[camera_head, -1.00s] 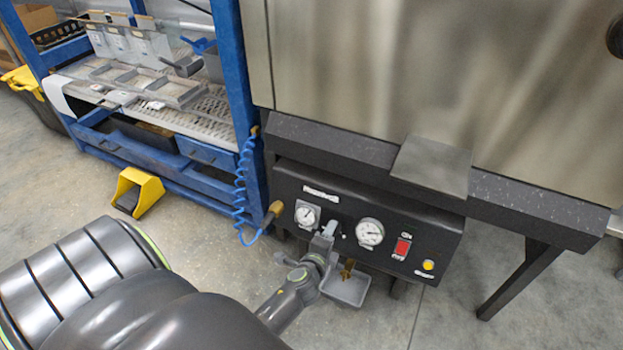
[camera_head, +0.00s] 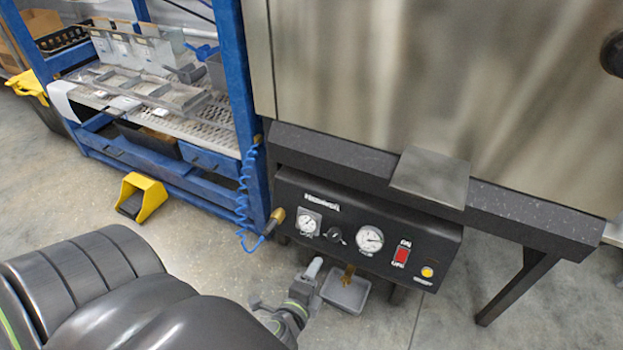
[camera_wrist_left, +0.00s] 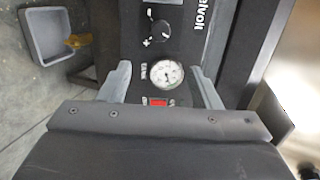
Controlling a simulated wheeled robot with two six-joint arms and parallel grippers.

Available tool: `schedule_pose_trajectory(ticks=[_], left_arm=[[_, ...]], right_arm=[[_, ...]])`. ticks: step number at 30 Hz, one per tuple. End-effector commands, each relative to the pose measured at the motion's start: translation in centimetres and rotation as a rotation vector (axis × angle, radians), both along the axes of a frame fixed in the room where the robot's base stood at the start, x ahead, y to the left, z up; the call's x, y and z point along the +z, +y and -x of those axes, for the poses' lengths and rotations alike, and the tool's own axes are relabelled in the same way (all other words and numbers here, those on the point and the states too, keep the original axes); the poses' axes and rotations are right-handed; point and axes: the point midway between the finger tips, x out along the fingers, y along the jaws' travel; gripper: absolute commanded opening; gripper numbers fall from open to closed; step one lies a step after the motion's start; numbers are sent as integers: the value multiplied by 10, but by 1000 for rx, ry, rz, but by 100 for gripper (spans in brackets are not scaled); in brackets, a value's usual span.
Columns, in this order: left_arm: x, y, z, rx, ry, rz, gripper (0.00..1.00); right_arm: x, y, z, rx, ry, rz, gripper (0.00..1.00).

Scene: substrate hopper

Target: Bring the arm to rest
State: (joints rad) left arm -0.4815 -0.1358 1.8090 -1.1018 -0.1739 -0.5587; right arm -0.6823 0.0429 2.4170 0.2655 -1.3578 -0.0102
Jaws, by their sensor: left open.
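My left gripper (camera_head: 313,270) is below and in front of the black control panel (camera_head: 350,232), left of the small grey tray (camera_head: 345,294). In the left wrist view its two fingers (camera_wrist_left: 163,84) stand wide apart with nothing held between them. The panel's gauge (camera_wrist_left: 163,73) shows between the fingers, and a dark knob (camera_wrist_left: 161,28) lies beyond them. The gripper looks clear of the panel. My right gripper is in neither view.
A brass drain (camera_head: 349,272) hangs over the grey tray. A blue coiled hose (camera_head: 245,190) runs down beside the blue rack (camera_head: 200,160). A yellow foot pedal (camera_head: 146,192) stands on the floor.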

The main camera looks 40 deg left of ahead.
Motion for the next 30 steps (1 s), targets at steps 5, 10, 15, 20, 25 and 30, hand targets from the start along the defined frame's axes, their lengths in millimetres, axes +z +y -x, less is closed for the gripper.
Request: schedule_pose_trajectory(ticks=[5, 10, 15, 20, 25, 30], left_arm=[[3, -2, 6, 1, 0, 0, 57], [2, -2, 6, 1, 0, -1, 57], [2, -2, 6, 0, 0, -1, 57], [2, -2, 6, 1, 0, 0, 57], [7, 12, 13, 76, -5, 72, 57], [13, 44, 38, 318, -4, 345, 57]], right_arm=[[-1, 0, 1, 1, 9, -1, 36], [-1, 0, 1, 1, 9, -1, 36], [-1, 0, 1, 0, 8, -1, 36], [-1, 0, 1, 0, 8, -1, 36], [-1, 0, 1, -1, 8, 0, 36], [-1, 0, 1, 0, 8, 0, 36]])
